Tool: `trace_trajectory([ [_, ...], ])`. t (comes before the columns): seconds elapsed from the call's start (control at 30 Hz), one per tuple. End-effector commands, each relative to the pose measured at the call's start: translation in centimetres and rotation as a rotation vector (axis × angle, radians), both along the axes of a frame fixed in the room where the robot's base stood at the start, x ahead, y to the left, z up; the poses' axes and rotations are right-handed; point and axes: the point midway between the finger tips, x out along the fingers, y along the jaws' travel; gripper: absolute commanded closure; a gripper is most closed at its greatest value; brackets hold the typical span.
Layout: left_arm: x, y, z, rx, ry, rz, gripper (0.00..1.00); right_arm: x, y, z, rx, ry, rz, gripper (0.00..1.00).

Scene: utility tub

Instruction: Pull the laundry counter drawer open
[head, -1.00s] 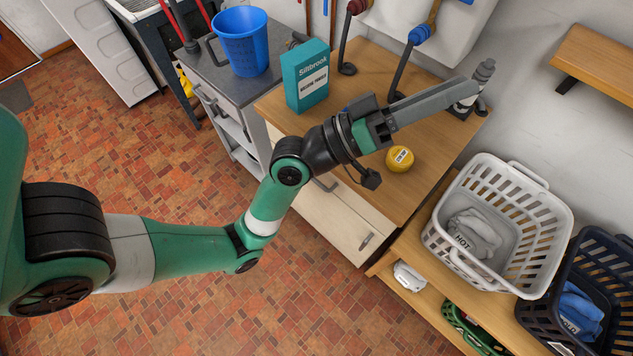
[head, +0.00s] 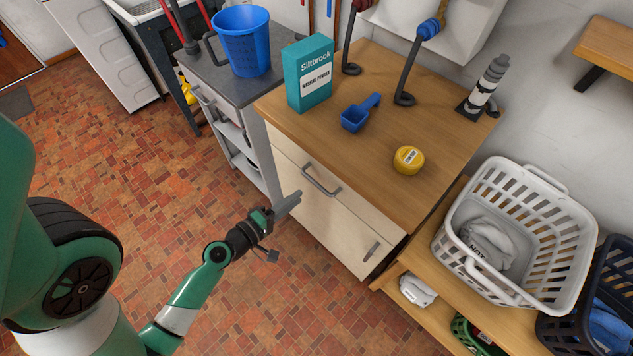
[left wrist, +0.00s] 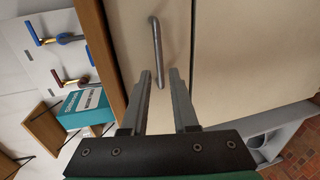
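The laundry counter (head: 400,110) has a wooden top and cream fronts. Its upper drawer (head: 288,160) looks closed, with a grey bar handle (head: 321,181) on it. In the left wrist view the handle (left wrist: 156,52) stands just beyond the fingertips, roughly in line with the gap between them. My left gripper (head: 298,197) is in front of the counter, a little below and left of the handle. Its two fingers (left wrist: 162,75) are apart with nothing between them, and they appear clear of the handle. My right gripper is not in view.
A lower handle (head: 371,251) is below. A white basket (head: 520,240) sits right. The floor in front is clear.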

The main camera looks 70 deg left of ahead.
Motion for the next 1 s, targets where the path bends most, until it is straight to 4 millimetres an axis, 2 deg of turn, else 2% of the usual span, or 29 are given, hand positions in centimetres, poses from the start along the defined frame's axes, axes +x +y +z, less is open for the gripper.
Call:
trace_trajectory([
  [0.03,1.2,0.3,0.3,0.003,-0.002,-0.007,0.72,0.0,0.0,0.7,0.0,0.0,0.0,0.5],
  [0.2,4.7,2.1,-0.6,0.004,-0.002,-0.005,0.72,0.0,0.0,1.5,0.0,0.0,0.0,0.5],
  [0.4,7.5,3.3,-1.6,0.002,-0.001,-0.003,0.72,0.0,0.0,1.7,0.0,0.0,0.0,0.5],
  [0.77,8.2,3.7,-1.8,0.002,-0.001,-0.001,0.72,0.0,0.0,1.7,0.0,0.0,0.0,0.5],
  [0.9,8.2,3.7,-1.8,0.002,-0.001,-0.001,0.98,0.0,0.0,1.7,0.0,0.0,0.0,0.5],
  [1.0,8.1,3.7,-1.8,0.002,-0.001,-0.002,1.0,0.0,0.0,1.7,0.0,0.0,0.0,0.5],
])
